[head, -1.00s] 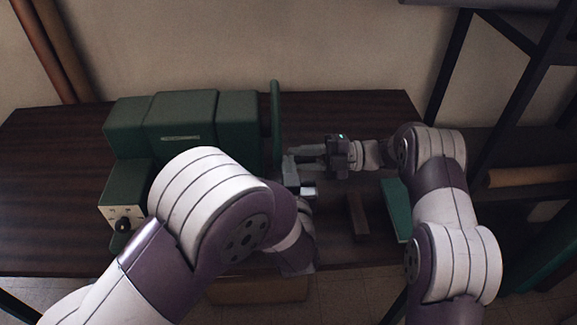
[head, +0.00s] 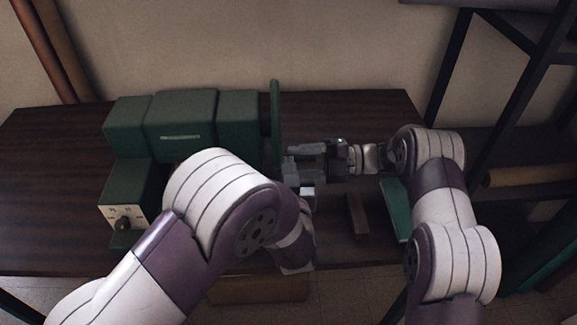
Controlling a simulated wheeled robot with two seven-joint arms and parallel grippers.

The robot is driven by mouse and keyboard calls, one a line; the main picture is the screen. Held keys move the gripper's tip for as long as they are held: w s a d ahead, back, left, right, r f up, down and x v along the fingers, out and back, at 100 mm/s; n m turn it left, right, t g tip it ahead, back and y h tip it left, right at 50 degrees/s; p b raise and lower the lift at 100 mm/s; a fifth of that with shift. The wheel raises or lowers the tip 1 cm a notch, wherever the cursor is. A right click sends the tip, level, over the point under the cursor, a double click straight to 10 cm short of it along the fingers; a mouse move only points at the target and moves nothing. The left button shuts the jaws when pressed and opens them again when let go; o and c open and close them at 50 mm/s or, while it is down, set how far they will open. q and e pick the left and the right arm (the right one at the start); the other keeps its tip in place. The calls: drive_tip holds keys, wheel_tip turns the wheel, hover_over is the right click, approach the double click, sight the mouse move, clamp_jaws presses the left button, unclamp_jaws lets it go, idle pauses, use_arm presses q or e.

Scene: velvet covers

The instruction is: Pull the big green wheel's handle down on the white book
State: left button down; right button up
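The big green wheel (head: 276,125) stands nearly edge-on at the right side of a dark green machine (head: 180,125) on the table. I cannot make out its handle, which may be hidden behind my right gripper. My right gripper (head: 300,162) points left, its grey fingers just right of the wheel's lower part. I cannot tell if they touch or hold anything. A small white patch (head: 307,192) shows below the fingers, perhaps part of the white book; the rest is hidden. My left arm covers the machine's lower front, and my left gripper is hidden behind it.
A green book-like slab (head: 396,208) and a brown block (head: 357,214) lie on the dark wooden table (head: 50,190) to the right. A control box with a knob (head: 123,222) is at the machine's left front. The table's left side is clear.

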use_arm(q)
drive_tip(key=shift+a+f, duration=0.1)
drive_tip(key=shift+f, duration=0.2)
use_arm(e)
drive_tip(key=shift+r, duration=0.15)
